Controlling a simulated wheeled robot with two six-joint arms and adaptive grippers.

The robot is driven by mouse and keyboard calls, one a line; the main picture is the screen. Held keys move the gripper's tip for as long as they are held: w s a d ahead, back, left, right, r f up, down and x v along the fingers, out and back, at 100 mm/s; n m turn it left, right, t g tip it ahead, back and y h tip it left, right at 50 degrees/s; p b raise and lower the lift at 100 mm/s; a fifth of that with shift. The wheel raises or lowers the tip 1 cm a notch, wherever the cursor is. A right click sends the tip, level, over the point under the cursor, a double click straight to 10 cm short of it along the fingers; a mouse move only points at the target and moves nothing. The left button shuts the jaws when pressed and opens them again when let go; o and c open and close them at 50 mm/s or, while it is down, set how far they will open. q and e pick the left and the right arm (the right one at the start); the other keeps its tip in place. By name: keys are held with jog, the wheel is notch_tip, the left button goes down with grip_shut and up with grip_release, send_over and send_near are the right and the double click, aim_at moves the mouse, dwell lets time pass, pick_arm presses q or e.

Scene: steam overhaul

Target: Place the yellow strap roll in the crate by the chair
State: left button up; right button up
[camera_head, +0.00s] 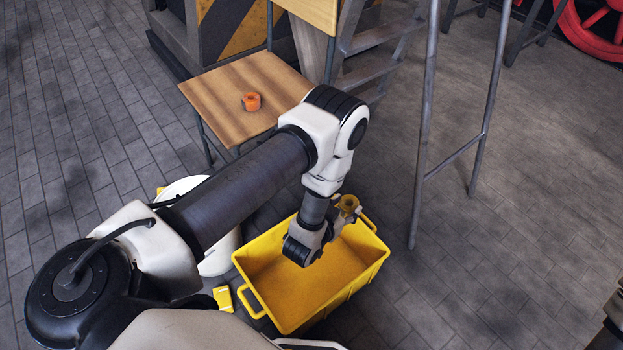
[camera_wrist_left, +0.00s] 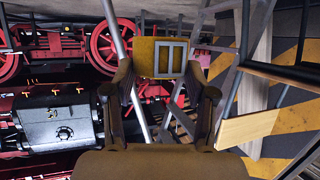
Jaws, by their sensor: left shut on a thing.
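The yellow strap roll (camera_head: 348,202) is held in my left gripper (camera_head: 340,212), which is shut on it. In the left wrist view the roll (camera_wrist_left: 146,57) sits between the two fingertips (camera_wrist_left: 160,75), with a pale rectangular label or buckle on its face. The yellow crate (camera_head: 350,268) stands on the floor, its inside looking empty where I can see it. The gripper and roll appear over the crate's far part, above its rim; their exact height is unclear. The chair (camera_head: 215,88) with a wooden seat stands behind the crate. My right gripper is out of view.
An orange roll (camera_head: 252,101) lies on the chair seat. A white round container (camera_head: 222,258) stands left of the crate, partly behind my arm, with a small yellow object (camera_head: 222,298) near it. A metal ladder-like frame (camera_head: 425,130) stands to the right.

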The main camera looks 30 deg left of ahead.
pick_arm(q)
jog(key=shift+h, duration=0.3)
jog(key=shift+w+a+f+b, duration=0.25)
jog(key=shift+a+f+b, duration=0.45)
jog(key=shift+f+b, duration=3.95)
jog(key=shift+w+a+f+b, duration=0.45)
jog(key=shift+f+b, duration=2)
jog(key=shift+f, duration=4.45)
jog(key=shift+w+a+f+b, duration=0.1)
jog(key=shift+a+f+b, duration=0.8)
jog(key=shift+f+b, duration=3.75)
jog(key=o, duration=1.2)
notch_tip(320, 180, down, 2)
jog(key=shift+f+p, duration=0.1)
jog(key=shift+p, duration=1)
jog(key=shift+o, duration=0.2)
jog(key=shift+r+p, duration=0.35)
jog(key=shift+r, duration=0.1)
jog(key=p+v, duration=0.4)
jog(key=v, duration=0.3)
jog(key=shift+s+r+p, duration=0.3)
jog(key=shift+r, duration=0.05)
